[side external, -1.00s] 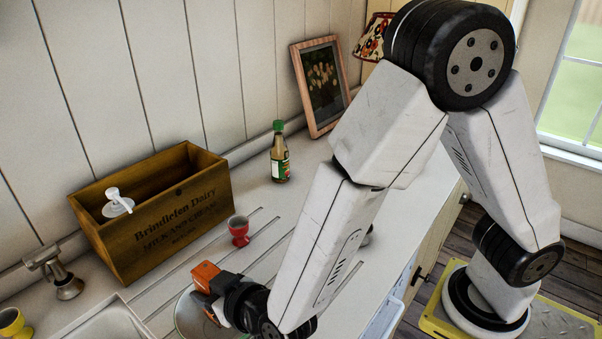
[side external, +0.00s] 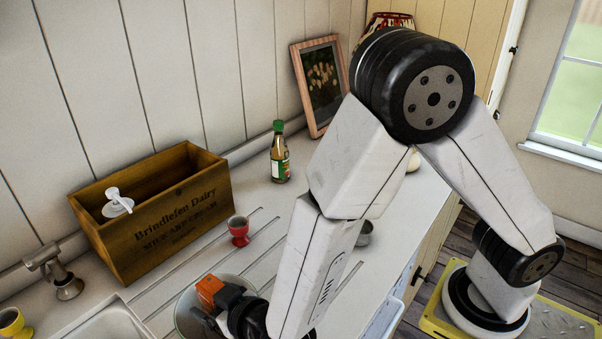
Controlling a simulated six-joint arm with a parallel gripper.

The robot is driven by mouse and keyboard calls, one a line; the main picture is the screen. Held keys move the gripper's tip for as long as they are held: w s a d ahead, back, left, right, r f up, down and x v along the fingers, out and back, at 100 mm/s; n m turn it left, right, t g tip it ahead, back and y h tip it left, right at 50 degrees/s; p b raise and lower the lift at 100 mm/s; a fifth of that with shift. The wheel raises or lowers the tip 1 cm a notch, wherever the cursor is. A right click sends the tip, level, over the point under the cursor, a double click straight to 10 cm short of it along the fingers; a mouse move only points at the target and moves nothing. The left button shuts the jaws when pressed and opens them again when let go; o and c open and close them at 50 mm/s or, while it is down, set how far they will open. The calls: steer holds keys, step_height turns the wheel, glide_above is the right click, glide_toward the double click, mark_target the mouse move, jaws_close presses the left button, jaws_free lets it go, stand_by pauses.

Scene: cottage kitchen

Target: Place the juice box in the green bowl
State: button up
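My gripper (side external: 206,321) is low at the bottom of the side external view, over a round, pale grey-green dish (side external: 182,304) that may be the green bowl. The gripper and wrist hide much of its inside. An orange block (side external: 209,291) shows at the gripper's upper side. I cannot tell whether it is the juice box or a part of my gripper. The fingertips are small and partly hidden, so their opening does not show. No other thing in view is clearly a juice box.
A wooden crate (side external: 160,226) stands behind, against the wall. A red egg cup (side external: 238,231) and a green-capped bottle (side external: 280,158) stand on the counter. A sink (side external: 108,325), tap (side external: 66,286) and yellow cup (side external: 13,323) are at left. A small metal vessel (side external: 364,234) is partly behind my arm.

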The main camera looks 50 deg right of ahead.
steer(key=shift+r, duration=0.1)
stand_by(0.3)
steer(key=shift+s+r, duration=0.1)
steer(key=shift+r, duration=0.05)
steer(key=shift+v, duration=3.65)
